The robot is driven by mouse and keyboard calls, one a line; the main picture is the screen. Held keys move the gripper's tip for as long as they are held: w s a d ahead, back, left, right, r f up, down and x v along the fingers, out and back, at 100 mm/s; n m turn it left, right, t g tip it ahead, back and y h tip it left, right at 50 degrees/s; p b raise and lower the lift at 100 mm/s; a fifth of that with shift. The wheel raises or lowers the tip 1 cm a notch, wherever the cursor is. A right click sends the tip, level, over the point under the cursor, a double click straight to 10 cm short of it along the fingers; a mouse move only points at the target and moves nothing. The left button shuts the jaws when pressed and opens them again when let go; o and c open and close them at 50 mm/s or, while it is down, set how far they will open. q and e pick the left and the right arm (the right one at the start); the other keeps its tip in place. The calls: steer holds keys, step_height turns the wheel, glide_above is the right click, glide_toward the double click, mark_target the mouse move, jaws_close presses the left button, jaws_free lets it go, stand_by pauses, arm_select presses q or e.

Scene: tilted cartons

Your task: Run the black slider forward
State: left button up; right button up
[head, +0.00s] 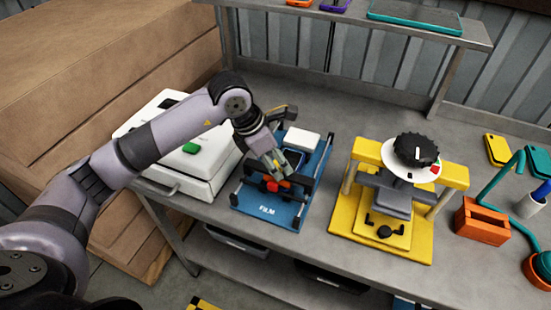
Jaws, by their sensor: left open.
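A blue fixture (270,213) marked FILM sits on the grey bench, left of the yellow press. A black crossbar (285,184) with an orange-red piece on it spans the fixture near its front; it looks like the black slider, though I cannot be sure. My left gripper (276,165) points down over the fixture, just behind and above this bar. The gripper is open, and I cannot tell whether its fingers touch anything. The arm and fingers hide part of the fixture's left side and middle. My right gripper is not in view.
A yellow press (345,217) with a black knob (415,150) stands to the right. A white box (211,172) with a green button is at the left. An orange block (481,222) and teal lamp are far right. A shelf (452,35) runs above the back.

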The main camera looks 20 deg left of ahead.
arm_select(q)
steer(key=v, duration=1.2)
steer(key=shift+f, duration=0.15)
